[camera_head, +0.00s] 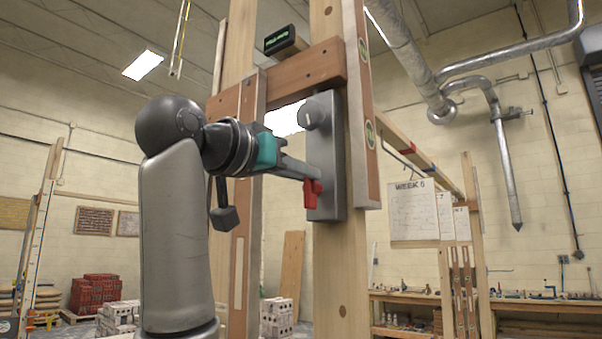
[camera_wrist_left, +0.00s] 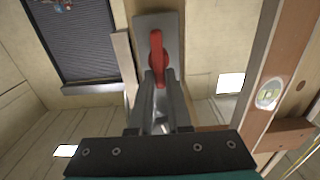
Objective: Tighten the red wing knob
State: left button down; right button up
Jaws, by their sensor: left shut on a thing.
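The red wing knob (camera_head: 313,193) sits low on a grey metal plate (camera_head: 326,150) fixed to an upright wooden post. A round grey knob (camera_head: 314,113) is near the top of the same plate. My left gripper (camera_head: 308,178) reaches in from the left, and its fingers are shut on the red wing knob. In the left wrist view the red knob (camera_wrist_left: 157,58) stands upright at the tips of the two fingers (camera_wrist_left: 159,85), with the plate behind it. The fingers hide part of the knob. My right gripper is not in view.
Wooden posts and a cross beam (camera_head: 305,68) frame the plate. Spirit levels (camera_head: 362,100) stand along the posts, close to the plate. A small display (camera_head: 280,40) is above the beam. A workbench (camera_head: 545,301) and stacked red bricks (camera_head: 96,293) are farther back.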

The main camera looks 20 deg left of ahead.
pick_arm(q)
jog(key=shift+w+f+m, duration=0.1)
jog(key=shift+f+m, duration=0.15)
jog(key=shift+m, duration=0.05)
jog(key=m, duration=0.2)
jog(key=m+p, duration=0.1)
jog(key=m, duration=0.2)
jog(key=d+m, duration=0.1)
jog(key=m, duration=0.2)
jog(key=shift+f+p, duration=0.25)
jog(key=shift+p, duration=0.15)
jog(key=m, duration=0.1)
jog(key=m+p, duration=0.1)
jog(key=m, duration=0.1)
jog(key=m+p, duration=0.1)
jog(key=shift+s+d+f, duration=0.2)
jog(key=shift+s+f, duration=0.05)
jog(key=shift+d+f+m+p, duration=0.1)
jog(key=shift+f+m+p, duration=0.1)
jog(key=shift+m+p, duration=0.95)
jog(key=shift+f+m+p, duration=0.2)
jog(key=shift+m+p, duration=0.55)
jog(key=shift+m, duration=0.8)
jog(key=c, duration=0.9)
grip_release()
jog(key=shift+r, duration=0.1)
jog(key=shift+o, duration=0.2)
jog(key=shift+s, duration=0.1)
